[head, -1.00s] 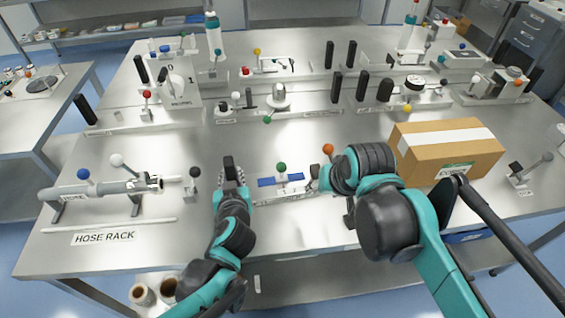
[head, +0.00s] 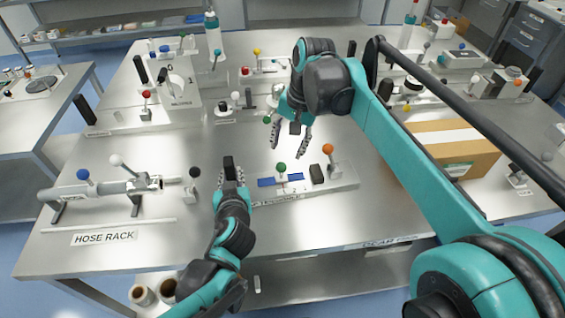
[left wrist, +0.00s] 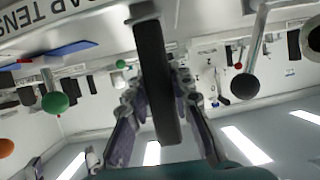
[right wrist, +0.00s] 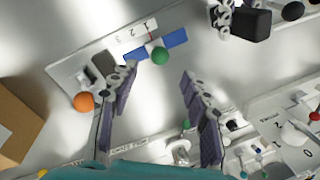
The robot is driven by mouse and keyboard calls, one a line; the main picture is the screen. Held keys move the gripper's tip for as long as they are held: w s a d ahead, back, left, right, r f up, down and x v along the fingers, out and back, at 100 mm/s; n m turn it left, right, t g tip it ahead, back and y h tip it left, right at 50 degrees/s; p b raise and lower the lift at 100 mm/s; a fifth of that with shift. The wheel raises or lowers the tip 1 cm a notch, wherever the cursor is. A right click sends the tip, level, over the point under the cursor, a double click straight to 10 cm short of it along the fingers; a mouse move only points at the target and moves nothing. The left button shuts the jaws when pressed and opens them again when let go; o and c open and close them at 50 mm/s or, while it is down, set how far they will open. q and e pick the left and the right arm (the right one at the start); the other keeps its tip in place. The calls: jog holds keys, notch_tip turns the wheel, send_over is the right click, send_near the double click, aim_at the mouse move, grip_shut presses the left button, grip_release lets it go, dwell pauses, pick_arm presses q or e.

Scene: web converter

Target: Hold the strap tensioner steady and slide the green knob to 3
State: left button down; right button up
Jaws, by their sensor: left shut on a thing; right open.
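The strap tensioner (head: 343,181) lies near the front edge of the table, with a blue strap (head: 266,182) and a black block at its right end. Its green knob (head: 281,167) stands by the scale, near the 1 end in the right wrist view (right wrist: 160,56). An orange knob (head: 328,149) stands at the tensioner's right. My left gripper (head: 231,177) is shut on the black upright handle (left wrist: 155,80) at its left end. My right gripper (head: 290,146) is open and empty, pointing down above and behind the green knob, apart from it.
A cardboard box (head: 430,140) stands right of the tensioner, partly behind my right arm. The hose rack (head: 110,190) with blue and white knobs is at the left. Several knobbed fixtures stand behind my right gripper. Bare table lies between the hose rack and the fixtures.

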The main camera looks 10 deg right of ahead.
aim_at(283, 164)
jog(key=x, duration=0.8)
jog(key=shift+f, duration=0.1)
grip_shut()
jog(key=shift+d, duration=0.15)
